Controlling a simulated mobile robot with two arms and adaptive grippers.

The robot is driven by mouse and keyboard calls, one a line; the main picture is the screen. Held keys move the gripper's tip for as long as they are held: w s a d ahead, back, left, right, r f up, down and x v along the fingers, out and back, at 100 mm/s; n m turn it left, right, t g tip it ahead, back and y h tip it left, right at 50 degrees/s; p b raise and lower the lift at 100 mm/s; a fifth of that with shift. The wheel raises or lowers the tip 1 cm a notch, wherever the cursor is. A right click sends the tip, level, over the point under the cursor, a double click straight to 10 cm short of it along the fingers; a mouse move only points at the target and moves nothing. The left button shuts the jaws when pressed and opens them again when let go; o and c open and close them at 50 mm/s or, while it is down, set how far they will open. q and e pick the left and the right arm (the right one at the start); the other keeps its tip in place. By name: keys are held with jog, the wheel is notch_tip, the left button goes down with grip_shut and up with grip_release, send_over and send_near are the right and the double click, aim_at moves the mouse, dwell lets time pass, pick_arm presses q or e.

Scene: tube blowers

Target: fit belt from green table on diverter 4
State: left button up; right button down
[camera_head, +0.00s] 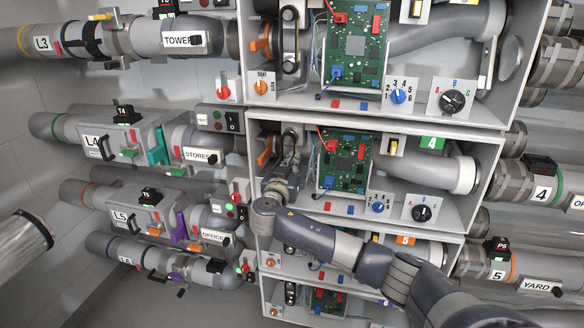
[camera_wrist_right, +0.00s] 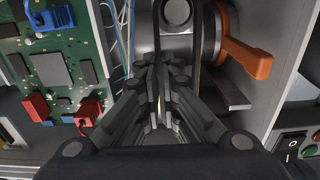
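Diverter 4 (camera_head: 470,213) is the open grey cabinet in the middle of the head view, marked by a green 4 label. My right gripper (camera_head: 287,160) reaches into its left part, at the pulley column between the orange lever and the circuit board. In the right wrist view the gripper (camera_wrist_right: 163,72) points up at a grey pulley (camera_wrist_right: 177,12). Dark belt-like strands (camera_wrist_right: 196,45) run down from the pulley beside the fingertips. The fingers are close together; whether they grip the belt is unclear. The green table and my left gripper are not in view.
The orange lever (camera_wrist_right: 245,57) is close on the gripper's right in the wrist view, the green circuit board (camera_wrist_right: 50,65) and thin wires on its left. Cabinets lie above and below. Diverter 3's pulleys (camera_head: 290,42) show above.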

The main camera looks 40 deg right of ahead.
jog(key=shift+d, duration=0.15)
jog(key=shift+f+b, duration=0.15)
jog(key=shift+b, duration=0.35)
dwell(0.8)
jog(key=shift+b, duration=0.4)
jog(key=shift+w, duration=0.1)
jog(key=shift+w+d+b, duration=0.15)
jog(key=shift+w+b, duration=0.05)
jog(key=shift+b, duration=0.25)
dwell(0.4)
jog(key=shift+b, duration=0.45)
dwell(0.7)
